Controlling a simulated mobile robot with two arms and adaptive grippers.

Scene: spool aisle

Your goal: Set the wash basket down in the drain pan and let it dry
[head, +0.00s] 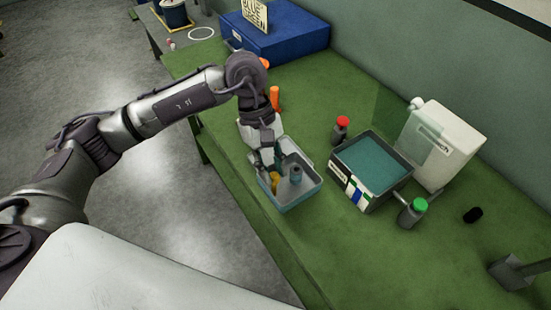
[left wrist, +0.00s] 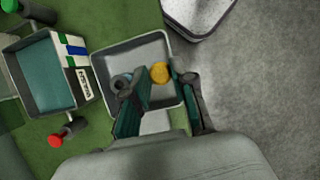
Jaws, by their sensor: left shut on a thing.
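A pale grey rectangular pan (head: 311,195), which I take for the drain pan, sits near the table's front edge; it also shows in the left wrist view (left wrist: 100,72). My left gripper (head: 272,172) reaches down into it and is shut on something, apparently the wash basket. The basket's outline cannot be made out from the pan, and the grip is mostly hidden. A yellow round piece (left wrist: 160,72) and a grey cylinder (left wrist: 122,83) show inside, near the fingers. My right gripper is not in view.
A dark labelled tank (head: 372,160) of teal liquid stands right of the pan. A blue case (head: 285,35) lies at the back.

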